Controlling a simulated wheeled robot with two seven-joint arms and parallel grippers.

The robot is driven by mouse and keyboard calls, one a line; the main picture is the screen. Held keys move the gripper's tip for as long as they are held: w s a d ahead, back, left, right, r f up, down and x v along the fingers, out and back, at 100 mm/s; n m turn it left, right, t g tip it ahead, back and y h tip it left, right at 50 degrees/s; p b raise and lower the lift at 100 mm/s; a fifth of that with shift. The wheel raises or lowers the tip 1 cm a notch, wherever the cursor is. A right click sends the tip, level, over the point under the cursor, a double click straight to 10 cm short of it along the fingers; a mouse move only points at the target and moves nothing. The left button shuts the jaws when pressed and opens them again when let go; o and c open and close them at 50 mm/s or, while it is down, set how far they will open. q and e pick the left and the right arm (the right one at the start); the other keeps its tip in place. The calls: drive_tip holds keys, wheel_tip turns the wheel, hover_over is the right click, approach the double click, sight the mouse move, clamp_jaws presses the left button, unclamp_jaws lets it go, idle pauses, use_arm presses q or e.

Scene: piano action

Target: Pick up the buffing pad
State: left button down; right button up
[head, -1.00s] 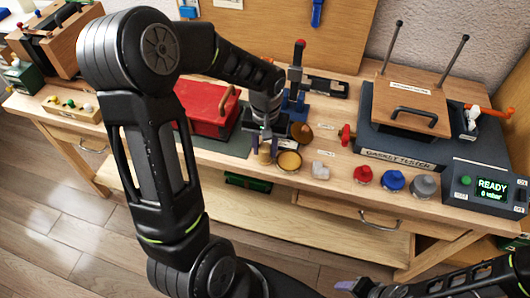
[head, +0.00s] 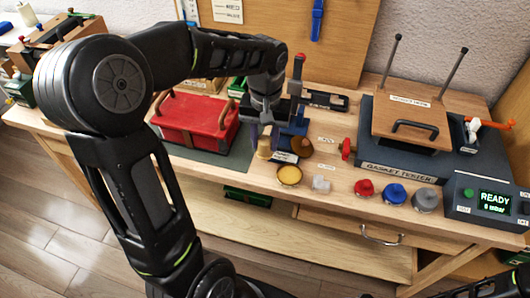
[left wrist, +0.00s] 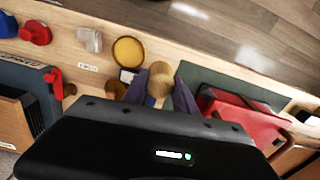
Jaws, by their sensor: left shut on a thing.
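The buffing pad, a tan rounded piece (head: 264,152), is between the fingers of my left gripper (head: 264,136). The gripper is shut on it, above the bench near the front edge. In the left wrist view the tan pad (left wrist: 160,80) shows between the two purple-grey fingertips (left wrist: 160,90). Its underside is hidden, and it appears apart from the bench top. My right gripper is out of view; only a dark part of my right arm shows at the bottom right.
A yellow-filled round tin (head: 289,175) and a brown rounded piece (head: 302,147) are just right of the pad. A red case (head: 195,122) stands left. A clear block (head: 321,184), coloured knobs (head: 364,188) and the gasket tester (head: 430,172) are farther right.

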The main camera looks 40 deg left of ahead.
use_arm(q)
drive_tip(key=shift+r, duration=0.6)
idle(0.4)
drive_tip(key=shift+w, duration=0.1)
drive_tip(key=w+d+f+m, duration=0.4)
drive_tip(key=w+d, duration=0.6)
drive_tip(key=d, duration=0.2)
drive_tip(key=shift+d+f+m, duration=0.15)
drive_tip(key=shift+d+m, duration=0.05)
drive_tip(key=shift+m, duration=0.2)
